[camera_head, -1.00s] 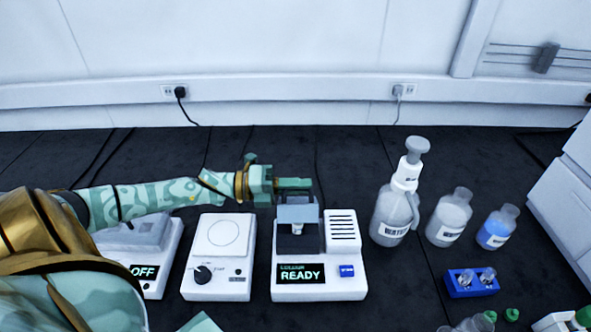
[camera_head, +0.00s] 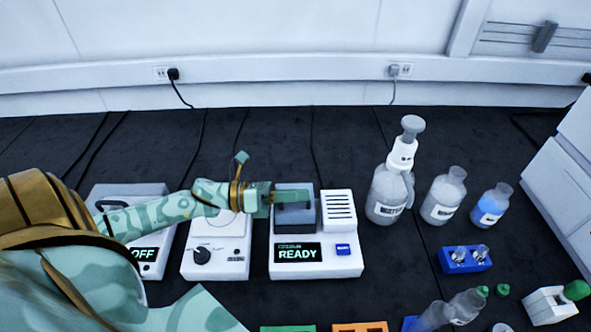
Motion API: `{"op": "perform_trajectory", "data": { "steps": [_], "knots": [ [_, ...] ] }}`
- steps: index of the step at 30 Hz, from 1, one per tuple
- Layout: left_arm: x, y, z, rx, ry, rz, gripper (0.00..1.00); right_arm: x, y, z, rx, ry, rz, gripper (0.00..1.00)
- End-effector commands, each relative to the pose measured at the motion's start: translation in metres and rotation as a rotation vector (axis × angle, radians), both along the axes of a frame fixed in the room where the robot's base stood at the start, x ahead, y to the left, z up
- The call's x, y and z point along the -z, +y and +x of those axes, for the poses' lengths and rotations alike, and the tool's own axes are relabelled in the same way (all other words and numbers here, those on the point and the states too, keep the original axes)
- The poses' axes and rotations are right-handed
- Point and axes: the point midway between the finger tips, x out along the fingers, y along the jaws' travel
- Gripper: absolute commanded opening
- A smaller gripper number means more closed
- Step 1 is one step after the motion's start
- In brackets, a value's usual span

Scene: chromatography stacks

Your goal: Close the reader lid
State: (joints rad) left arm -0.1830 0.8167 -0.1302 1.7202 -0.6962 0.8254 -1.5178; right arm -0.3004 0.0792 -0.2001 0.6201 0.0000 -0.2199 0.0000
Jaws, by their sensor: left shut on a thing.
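The reader (camera_head: 315,266) is a white box on the dark bench with a "READY" screen and a small blue button. Its grey lid (camera_head: 295,219) lies down over the well at the left of the box; I cannot tell whether it sits fully flush. My left gripper (camera_head: 293,197) reaches in from the left, its green fingers across the top of the lid, and it is shut on the lid. The fingers hide part of the lid. My right gripper is not in view.
A white stirrer plate (camera_head: 215,262) and a device reading "OFF" (camera_head: 150,254) stand left of the reader, partly under my left arm. A pump bottle (camera_head: 387,196), two smaller bottles and a blue rack (camera_head: 465,260) stand to the right. The bench behind the reader is clear apart from cables.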

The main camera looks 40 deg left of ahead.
Motion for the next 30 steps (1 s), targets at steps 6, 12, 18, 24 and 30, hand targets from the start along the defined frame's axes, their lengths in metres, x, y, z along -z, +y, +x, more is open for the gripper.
{"op": "perform_trajectory", "data": {
  "steps": [6, 12, 18, 24, 30],
  "knots": [
    [0.0109, -0.0056, -0.0071, 0.010, 0.023, -0.004, 0.00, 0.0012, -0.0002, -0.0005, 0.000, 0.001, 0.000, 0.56],
    [0.0120, -0.0054, -0.0073, 0.009, 0.024, -0.003, 0.00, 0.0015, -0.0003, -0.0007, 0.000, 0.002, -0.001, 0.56],
    [0.0126, -0.0053, -0.0074, 0.008, 0.025, -0.003, 0.32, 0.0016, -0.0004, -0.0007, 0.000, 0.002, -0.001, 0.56],
    [0.0113, -0.0050, -0.0067, 0.008, 0.023, -0.003, 0.32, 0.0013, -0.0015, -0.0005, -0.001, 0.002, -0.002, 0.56],
    [0.0101, -0.0046, -0.0062, 0.008, 0.021, -0.003, 0.32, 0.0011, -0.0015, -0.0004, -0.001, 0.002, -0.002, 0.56]
  ]
}}
